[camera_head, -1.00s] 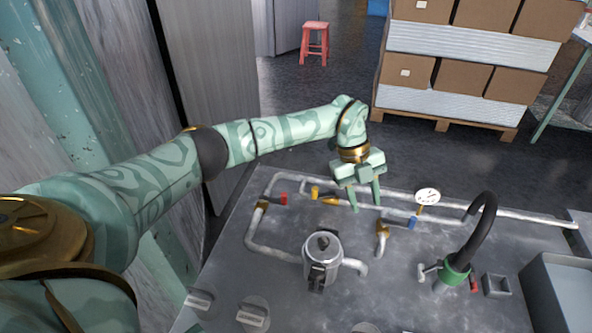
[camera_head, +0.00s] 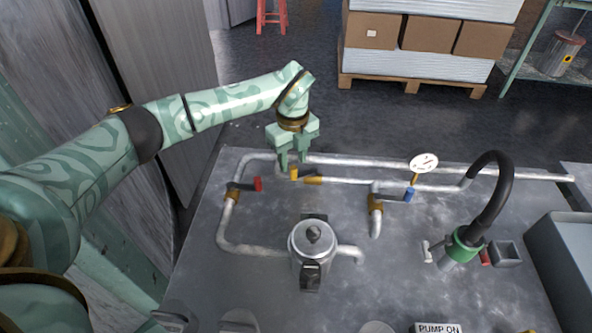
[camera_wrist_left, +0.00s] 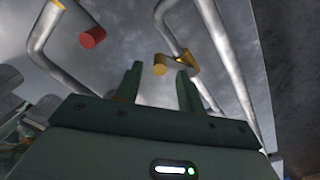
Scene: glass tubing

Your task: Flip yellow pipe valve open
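The yellow valve handle (camera_head: 294,173) stands on the pipework near the table's back edge. In the left wrist view the yellow handle (camera_wrist_left: 160,68) shows between and just beyond my fingertips. My left gripper (camera_head: 292,165) is open and empty, pointing down right at the yellow handle. In the left wrist view its two fingers (camera_wrist_left: 157,75) are spread apart. I cannot tell whether a finger touches the handle. A brass fitting (camera_head: 313,180) lies just right of the handle. My right gripper is not in view.
A red valve handle (camera_head: 257,184) is close on the left, and a blue one (camera_head: 409,195) is to the right. A pressure gauge (camera_head: 423,163), a metal pot (camera_head: 312,240) and a black hose (camera_head: 488,190) stand on the table. Grey pipes run along the back.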

